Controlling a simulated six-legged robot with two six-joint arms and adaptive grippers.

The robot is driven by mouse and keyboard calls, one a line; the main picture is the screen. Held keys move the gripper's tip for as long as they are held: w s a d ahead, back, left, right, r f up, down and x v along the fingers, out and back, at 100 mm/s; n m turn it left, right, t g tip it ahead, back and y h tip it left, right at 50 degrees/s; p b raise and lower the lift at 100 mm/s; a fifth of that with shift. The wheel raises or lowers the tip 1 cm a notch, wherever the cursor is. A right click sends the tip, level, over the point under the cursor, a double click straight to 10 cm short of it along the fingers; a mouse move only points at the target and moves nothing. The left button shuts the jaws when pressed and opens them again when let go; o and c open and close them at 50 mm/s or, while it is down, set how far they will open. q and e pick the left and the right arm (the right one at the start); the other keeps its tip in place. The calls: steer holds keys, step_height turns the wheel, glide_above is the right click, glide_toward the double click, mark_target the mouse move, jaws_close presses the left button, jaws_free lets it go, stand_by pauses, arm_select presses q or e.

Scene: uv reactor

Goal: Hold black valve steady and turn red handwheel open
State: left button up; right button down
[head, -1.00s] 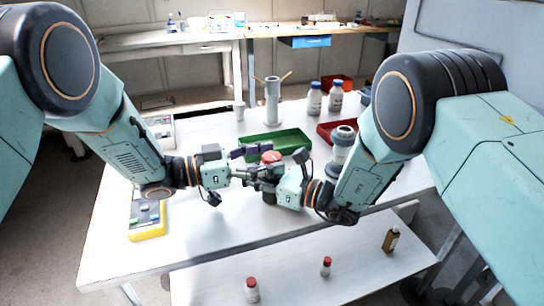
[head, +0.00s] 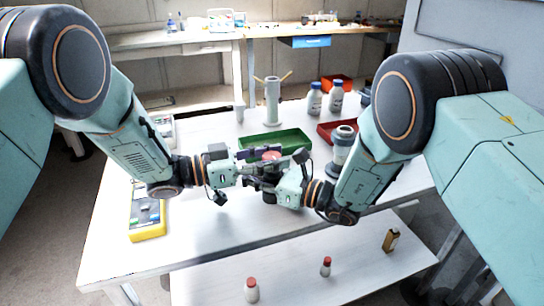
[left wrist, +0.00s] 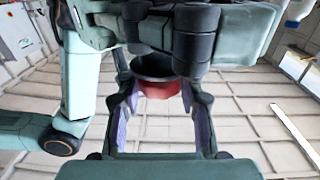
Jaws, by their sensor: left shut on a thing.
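The red handwheel (head: 271,155) sits on top of the black valve (head: 268,196), above the middle of the white table. My left gripper (head: 264,156) reaches in from the left and is shut on the handwheel. In the left wrist view, the red handwheel (left wrist: 160,89) shows between its two purple-padded fingers (left wrist: 160,110), with a dark round part beside it. My right gripper (head: 275,180) is at the valve from the right. Its fingers are largely hidden among the dark parts, so I cannot tell its jaw state.
A green tray (head: 290,137) lies just behind the grippers. A yellow-edged device (head: 147,234) is at the left.

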arm_select(q)
steer(key=shift+c, duration=0.9)
steer(key=shift+d+n+t+y, duration=0.15)
steer(key=shift+n+t+y, duration=0.85)
steer(key=shift+n+t, duration=0.85)
steer(key=shift+n+t+y, duration=0.45)
steer(key=shift+t+y, duration=0.25)
steer(key=shift+t, duration=0.65)
steer(key=o, duration=1.2)
steer(key=shift+a, duration=0.2)
steer(key=v, duration=1.2)
steer(key=shift+r, duration=0.1)
